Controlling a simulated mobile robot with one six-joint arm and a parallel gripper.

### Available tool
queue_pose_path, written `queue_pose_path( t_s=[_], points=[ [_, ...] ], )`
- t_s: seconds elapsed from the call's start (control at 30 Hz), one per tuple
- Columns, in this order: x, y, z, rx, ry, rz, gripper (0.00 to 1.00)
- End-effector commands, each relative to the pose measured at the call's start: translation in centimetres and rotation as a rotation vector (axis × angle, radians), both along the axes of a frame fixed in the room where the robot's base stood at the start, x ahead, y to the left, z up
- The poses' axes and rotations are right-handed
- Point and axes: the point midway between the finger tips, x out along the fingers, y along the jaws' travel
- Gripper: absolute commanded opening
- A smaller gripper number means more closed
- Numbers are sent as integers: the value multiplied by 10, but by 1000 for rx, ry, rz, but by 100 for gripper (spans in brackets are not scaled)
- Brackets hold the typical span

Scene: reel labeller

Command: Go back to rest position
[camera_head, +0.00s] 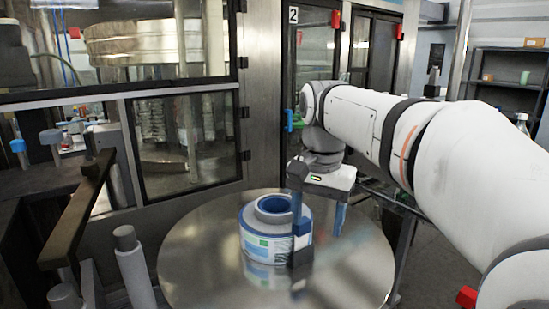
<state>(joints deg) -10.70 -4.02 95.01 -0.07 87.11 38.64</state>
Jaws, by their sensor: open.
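A white and blue reel (262,246) with a printed label on its side sits on the round metal table (200,262). My gripper (320,245) hangs over the table, pointing down, at the right side of the reel. Its two fingers are apart. The nearer dark finger overlaps the reel's right edge in the picture; I cannot tell whether it touches.
A machine with a metal frame and glass panels (185,145) stands behind and left of the table. A dark bar (75,215) and grey posts (135,270) stand at the left. A dark shelf (508,75) is at the far right. The table's front is clear.

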Motion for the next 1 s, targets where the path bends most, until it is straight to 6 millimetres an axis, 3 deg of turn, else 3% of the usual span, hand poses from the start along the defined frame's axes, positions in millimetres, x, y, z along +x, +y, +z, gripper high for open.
queue_pose_path(
  t_s=[0.37,0.6,0.73,1.0],
  points=[
    [-47,-34,-50,-4,-92,166,61],
    [-106,-63,-118,-43,-195,360,61],
    [-130,-71,-148,-68,-234,439,61],
    [-143,-72,-166,-86,-254,487,61]
  ],
)
